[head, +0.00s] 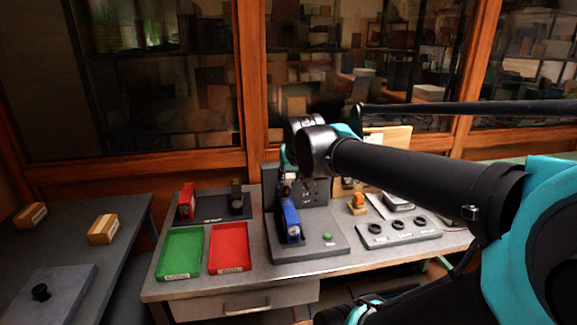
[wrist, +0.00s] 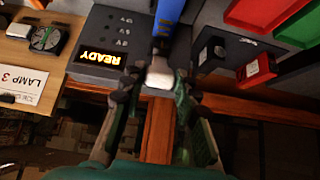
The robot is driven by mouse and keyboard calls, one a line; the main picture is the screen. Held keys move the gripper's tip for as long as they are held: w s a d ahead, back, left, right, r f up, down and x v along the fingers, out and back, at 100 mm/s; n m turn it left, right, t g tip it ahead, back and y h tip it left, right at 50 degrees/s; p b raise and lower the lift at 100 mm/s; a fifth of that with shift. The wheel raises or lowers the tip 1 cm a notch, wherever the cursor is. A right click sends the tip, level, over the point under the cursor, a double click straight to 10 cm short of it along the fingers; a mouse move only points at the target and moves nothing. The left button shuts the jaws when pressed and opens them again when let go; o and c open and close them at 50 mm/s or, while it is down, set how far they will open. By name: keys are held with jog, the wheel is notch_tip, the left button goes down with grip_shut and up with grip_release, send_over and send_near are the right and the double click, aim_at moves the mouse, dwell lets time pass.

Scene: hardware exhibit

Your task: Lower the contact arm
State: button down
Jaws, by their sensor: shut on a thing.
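A grey test stand with an upright dark panel (head: 318,190) stands on the table in the head view. A blue unit (head: 290,220) stands on its base, and its blue body also shows at the top of the wrist view (wrist: 171,11). In the wrist view my gripper (wrist: 158,84) is shut on a pale knob (wrist: 160,72), which seems to be the contact arm's end. The arm's dark part behind it is mostly hidden. In the head view my gripper (head: 289,186) is small and dark, just above the blue unit. The panel display (wrist: 99,53) reads READY.
A green tray (head: 180,254) and a red tray (head: 229,248) lie left of the stand. A red unit (head: 187,201) sits behind them. A green button (head: 327,237) is on the stand's base. A plate with black rings (head: 398,226) lies to the right. Glass cabinets stand close behind.

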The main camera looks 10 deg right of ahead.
jog(key=s+f+t, duration=0.1)
jog(key=f, duration=0.1)
jog(key=s+f+t, duration=0.1)
jog(key=t, duration=0.1)
jog(key=s+f+t, duration=0.2)
jog(key=shift+f, duration=0.35)
jog(key=shift+s+f, duration=0.2)
jog(key=shift+f, duration=0.75)
jog(key=shift+s+f, duration=0.2)
jog(key=shift+f, duration=0.7)
jog(key=c, duration=1.1)
grip_release()
jog(key=shift+r, duration=0.1)
jog(key=shift+r, duration=4.9)
